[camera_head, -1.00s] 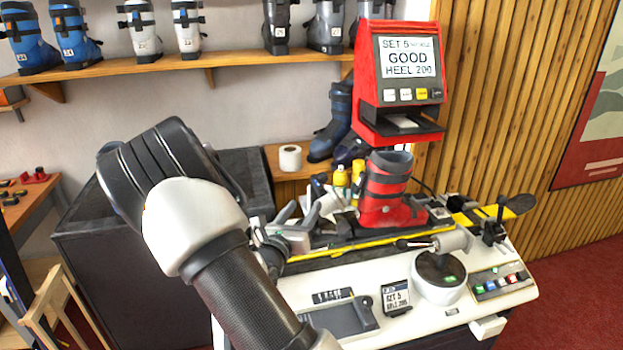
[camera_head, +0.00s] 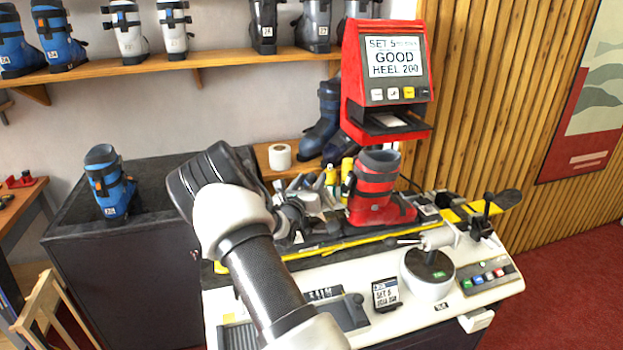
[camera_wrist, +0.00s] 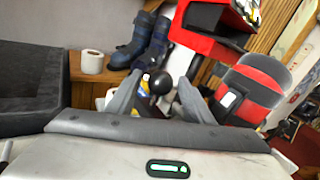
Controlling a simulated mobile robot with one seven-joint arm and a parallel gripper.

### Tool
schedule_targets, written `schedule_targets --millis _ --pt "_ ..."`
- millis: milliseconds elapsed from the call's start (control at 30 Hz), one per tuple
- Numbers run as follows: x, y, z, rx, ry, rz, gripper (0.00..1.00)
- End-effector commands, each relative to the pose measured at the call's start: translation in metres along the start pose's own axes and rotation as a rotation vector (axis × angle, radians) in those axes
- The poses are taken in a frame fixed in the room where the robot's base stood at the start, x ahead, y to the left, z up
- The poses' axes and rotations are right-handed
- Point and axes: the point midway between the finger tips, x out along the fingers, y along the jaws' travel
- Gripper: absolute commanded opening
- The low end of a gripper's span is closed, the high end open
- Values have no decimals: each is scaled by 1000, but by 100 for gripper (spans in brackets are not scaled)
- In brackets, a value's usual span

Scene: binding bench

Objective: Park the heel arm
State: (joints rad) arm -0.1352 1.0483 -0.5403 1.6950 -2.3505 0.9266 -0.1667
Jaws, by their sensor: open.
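I cannot pick out the heel arm for certain. A black ball knob (camera_wrist: 160,83) shows between the two grey fingers of my gripper (camera_wrist: 158,98) in the wrist view. The fingers stand open on either side of it; I cannot tell whether they touch it. In the head view my gripper (camera_head: 312,198) is over the left part of the bench, left of the red boot (camera_head: 374,190), and my arm hides what lies behind it. The red boot also shows at the right in the wrist view (camera_wrist: 252,92). It stands upright on the bench.
A red machine (camera_head: 385,75) reading "GOOD HEEL 200" stands behind the boot. A white dome with a lever (camera_head: 427,275) and a black lever (camera_head: 487,213) are on the bench's right. A blue boot (camera_head: 108,182) stands on the dark cabinet (camera_head: 125,270). A paper roll (camera_head: 280,157) is behind.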

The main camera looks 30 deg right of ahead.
Motion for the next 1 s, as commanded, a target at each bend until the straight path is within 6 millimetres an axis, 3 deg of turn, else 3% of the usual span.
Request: schedule_targets --millis 367,667,867,1000 --pt "7 0 0 0 0 0 47" --pt "7 0 0 1 0 -1 0" --pt "6 2 1 1 -1 0 0" --pt "0 16 4 1 -4 1 0"
